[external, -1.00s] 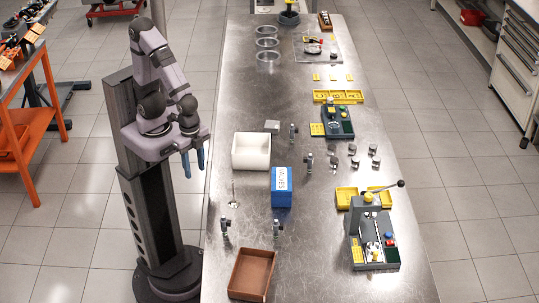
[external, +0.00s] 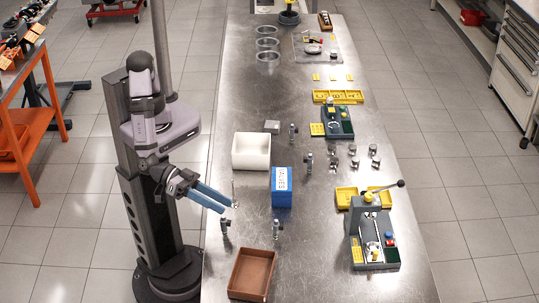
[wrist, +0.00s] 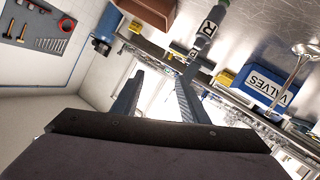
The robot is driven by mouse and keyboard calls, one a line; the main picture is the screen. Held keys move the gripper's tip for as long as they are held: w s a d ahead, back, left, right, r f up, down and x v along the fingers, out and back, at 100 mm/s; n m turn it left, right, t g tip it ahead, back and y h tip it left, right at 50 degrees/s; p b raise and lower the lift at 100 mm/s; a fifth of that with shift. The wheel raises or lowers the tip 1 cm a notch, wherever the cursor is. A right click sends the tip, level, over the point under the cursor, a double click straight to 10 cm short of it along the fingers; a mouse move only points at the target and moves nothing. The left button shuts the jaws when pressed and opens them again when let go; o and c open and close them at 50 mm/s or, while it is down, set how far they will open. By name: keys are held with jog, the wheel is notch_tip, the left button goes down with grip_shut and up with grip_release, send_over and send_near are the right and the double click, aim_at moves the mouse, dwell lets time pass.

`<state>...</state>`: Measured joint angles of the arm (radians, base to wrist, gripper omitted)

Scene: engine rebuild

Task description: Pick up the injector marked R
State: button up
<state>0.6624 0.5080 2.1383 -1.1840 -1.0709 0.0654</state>
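The injector marked R (wrist: 209,27) shows in the wrist view, pale grey with black letters and a green end, beyond the right finger. It seems to be the upright injector (external: 225,226) near the table's left edge in the external view, where its letter is too small to read. My gripper (external: 229,206) has its blue fingers reaching over the table edge, just above and behind that injector. The wrist view shows the two fingers of my gripper (wrist: 160,76) apart with nothing between them. I cannot tell whether a finger touches the injector.
Another injector (external: 277,230) stands to the right, and a brown tray (external: 232,291) lies in front. A blue VALVES box (external: 282,199) and a white bin (external: 235,150) stand beyond. A metal valve (wrist: 299,65) stands close to the gripper. Other injectors stand farther back.

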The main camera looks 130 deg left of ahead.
aim_at(224, 224)
jog(key=s+f+m+b, duration=0.1)
jog(key=s+f, duration=0.1)
jog(key=f, duration=0.1)
jog(key=s+f+m+t+b, duration=0.1)
jog(key=s+f, duration=0.1)
jog(key=f, duration=0.1)
jog(key=s+f+m+t+y+b, duration=0.1)
jog(key=s+f+m+b, duration=0.1)
jog(key=f, duration=0.2)
jog(key=shift+s+d, duration=0.1)
jog(key=shift+d, duration=0.1)
jog(key=shift+w+a+f+m+t+h+p, duration=0.1)
jog(key=shift+w+a+m+t+h+p, duration=0.1)
jog(key=shift+w+m+t+p, duration=0.15)
jog(key=shift+w+a+f+m+t+h+p, duration=0.15)
jog(key=shift+w+m, duration=0.1)
jog(key=shift+w, duration=0.2)
jog(key=shift+p+x, duration=0.95)
jog(key=shift+x, duration=1.35)
jog(key=shift+a+f, duration=0.1)
grip_shut()
